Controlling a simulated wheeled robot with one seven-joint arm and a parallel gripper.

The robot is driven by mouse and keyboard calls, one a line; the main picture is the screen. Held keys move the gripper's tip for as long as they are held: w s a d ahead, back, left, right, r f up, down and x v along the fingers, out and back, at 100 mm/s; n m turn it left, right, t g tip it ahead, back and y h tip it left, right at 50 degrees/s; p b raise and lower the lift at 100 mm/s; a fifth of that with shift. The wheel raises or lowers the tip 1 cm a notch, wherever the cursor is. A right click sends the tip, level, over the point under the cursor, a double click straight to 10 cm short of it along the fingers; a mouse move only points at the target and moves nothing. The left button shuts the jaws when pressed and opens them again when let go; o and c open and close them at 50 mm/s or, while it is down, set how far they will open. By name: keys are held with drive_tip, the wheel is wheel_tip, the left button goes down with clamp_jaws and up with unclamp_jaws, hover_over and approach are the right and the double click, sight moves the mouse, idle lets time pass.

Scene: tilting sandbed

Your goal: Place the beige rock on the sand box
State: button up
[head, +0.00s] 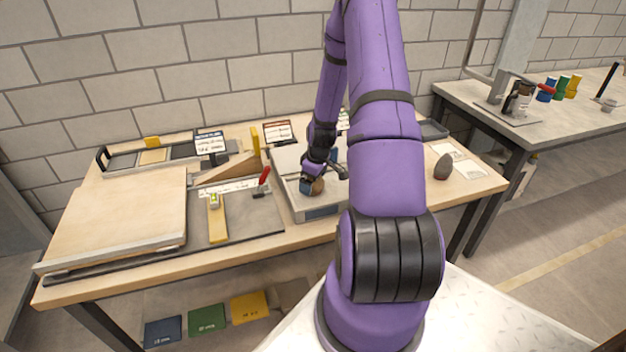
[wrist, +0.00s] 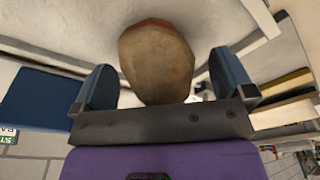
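The beige rock (wrist: 157,65) is rounded and tan-brown with a reddish far edge. In the wrist view it is between the two blue fingers of my gripper (wrist: 165,80). A gap shows between the rock and the right finger; the left finger is close beside it. In the head view the rock (head: 317,187) is partly hidden by my gripper (head: 312,180), low over a pale grey tray (head: 315,212). I cannot tell whether it touches the tray. The flat beige bed at the table's left, which looks like the sand box (head: 115,215), has a clear top.
A dark grey rock (head: 443,167) stands on the table's right, beside white cards (head: 470,170). Between the sand box and tray lie a yellow level (head: 217,218), a red-handled tool (head: 263,180) and a wooden wedge (head: 228,168). A brick wall stands behind.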

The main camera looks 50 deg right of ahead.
drive_tip(key=r, duration=0.3)
drive_tip(key=s+r, duration=0.1)
drive_tip(key=r, duration=0.7)
drive_tip(key=shift+s+d+r, duration=0.25)
drive_tip(key=shift+s, duration=0.05)
drive_tip(key=s+a+r+m+h, duration=0.1)
drive_tip(key=a+r, duration=0.8)
drive_tip(key=r, duration=0.2)
drive_tip(key=a+r+h, duration=0.1)
drive_tip(key=a+r, duration=0.8)
drive_tip(key=r, duration=0.2)
drive_tip(key=s+a+r+m+t, duration=0.1)
drive_tip(key=s+a+r, duration=0.4)
drive_tip(key=s, duration=0.3)
drive_tip(key=s+a+r+t+y, duration=0.1)
drive_tip(key=s+a+r+t, duration=0.1)
drive_tip(key=s+a+r, duration=0.3)
drive_tip(key=s+a, duration=0.3)
drive_tip(key=shift+a+r+m+y, duration=0.15)
drive_tip(key=shift+m+y, duration=0.15)
drive_tip(key=shift+m, duration=0.1)
